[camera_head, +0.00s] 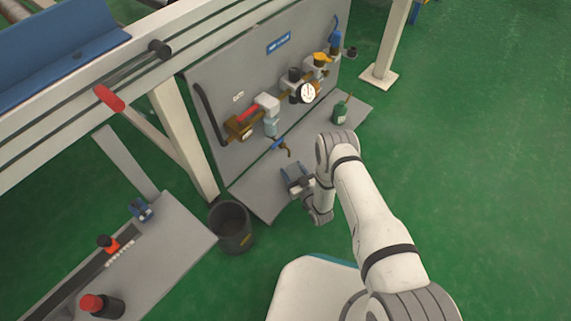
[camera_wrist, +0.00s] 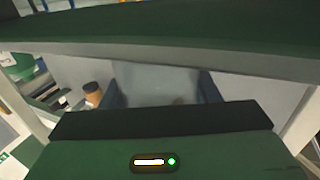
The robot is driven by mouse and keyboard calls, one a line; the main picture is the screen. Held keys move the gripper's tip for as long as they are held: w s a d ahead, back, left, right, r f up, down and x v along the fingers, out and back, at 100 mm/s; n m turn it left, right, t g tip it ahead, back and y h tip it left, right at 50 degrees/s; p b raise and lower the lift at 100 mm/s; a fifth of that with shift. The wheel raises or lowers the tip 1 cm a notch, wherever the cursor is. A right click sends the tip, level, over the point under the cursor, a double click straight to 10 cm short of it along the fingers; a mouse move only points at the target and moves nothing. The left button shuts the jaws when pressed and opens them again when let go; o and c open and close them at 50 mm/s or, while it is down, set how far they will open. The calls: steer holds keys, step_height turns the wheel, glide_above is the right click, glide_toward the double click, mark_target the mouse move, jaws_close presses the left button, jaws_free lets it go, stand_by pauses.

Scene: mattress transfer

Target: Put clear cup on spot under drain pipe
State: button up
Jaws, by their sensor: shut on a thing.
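My gripper (camera_head: 294,172) is low over the grey shelf (camera_head: 262,205) below the pipe panel. In the wrist view my gripper (camera_wrist: 160,97) has its two dark blue fingers on either side of a pale, see-through thing, the clear cup (camera_wrist: 155,78), and is shut on it. The cup is too faint to make out in the head view. The drain pipe (camera_head: 286,150), a small brass outlet with a blue handle, juts from the panel just above and left of the gripper. The spot under it cannot be made out. Whether the cup touches the shelf cannot be told.
The grey panel (camera_head: 215,85) carries pipes, a gauge (camera_head: 308,92) and valves. A green bottle (camera_head: 340,112) stands on the shelf's right part. A dark bin (camera_head: 231,228) stands on the floor at the shelf's left end. A grey bench (camera_head: 165,250) is at lower left.

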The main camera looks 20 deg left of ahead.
steer(key=b+x, duration=0.2)
steer(key=x, duration=0.3)
steer(key=shift+f, duration=0.1)
steer(key=shift+f+b, duration=0.25)
steer(key=shift+b, duration=0.25)
steer(key=shift+r, duration=0.1)
steer(key=o, duration=1)
steer(key=shift+o, duration=0.2)
